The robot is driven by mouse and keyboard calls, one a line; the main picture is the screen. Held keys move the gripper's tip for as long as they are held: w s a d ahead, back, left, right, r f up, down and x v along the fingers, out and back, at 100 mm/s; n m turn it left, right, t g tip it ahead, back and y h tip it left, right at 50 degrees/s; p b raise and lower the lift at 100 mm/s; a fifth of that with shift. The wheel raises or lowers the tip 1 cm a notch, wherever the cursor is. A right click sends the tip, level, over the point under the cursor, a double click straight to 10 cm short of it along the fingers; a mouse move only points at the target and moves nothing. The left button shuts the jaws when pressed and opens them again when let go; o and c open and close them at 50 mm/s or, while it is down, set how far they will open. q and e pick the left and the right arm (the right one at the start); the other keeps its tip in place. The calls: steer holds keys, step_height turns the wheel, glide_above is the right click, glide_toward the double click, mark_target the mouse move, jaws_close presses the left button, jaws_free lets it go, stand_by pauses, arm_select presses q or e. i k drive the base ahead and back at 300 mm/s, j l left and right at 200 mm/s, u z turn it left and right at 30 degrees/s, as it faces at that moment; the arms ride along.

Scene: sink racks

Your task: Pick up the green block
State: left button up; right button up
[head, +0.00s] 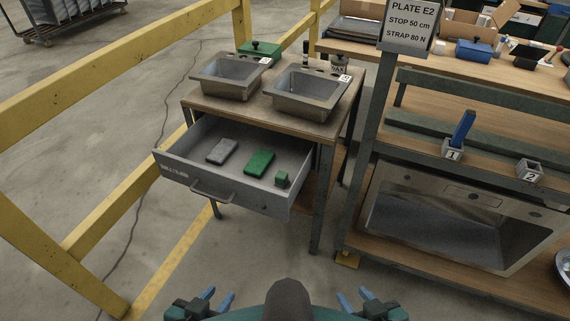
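An open grey drawer (222,190) juts out from the wooden cabinet under the two sinks. In it lies a flat green block (259,162), right of the drawer's middle. A small green cube (282,180) sits in the drawer's front right corner. I cannot tell which of the two the task names. My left gripper (216,296) is at the bottom of the head view, its blue fingers apart, empty. My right gripper (354,297) is at the bottom, further right, also with its fingers apart and empty. Both are well away from the drawer.
A flat grey block (222,150) lies left of the green one. Two grey sinks (228,76) (304,93) stand on the cabinet top, with a green box (259,50) behind them. Yellow rails (100,75) run along the left. A workbench with a metal oven-like front (445,215) stands right.

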mark_target(281, 179)
steer(key=i+j+z, duration=0.1)
steer(key=z, duration=0.35)
steer(key=j+z, duration=0.4)
steer(key=i+j+z, duration=0.15)
steer(key=i+z, duration=0.2)
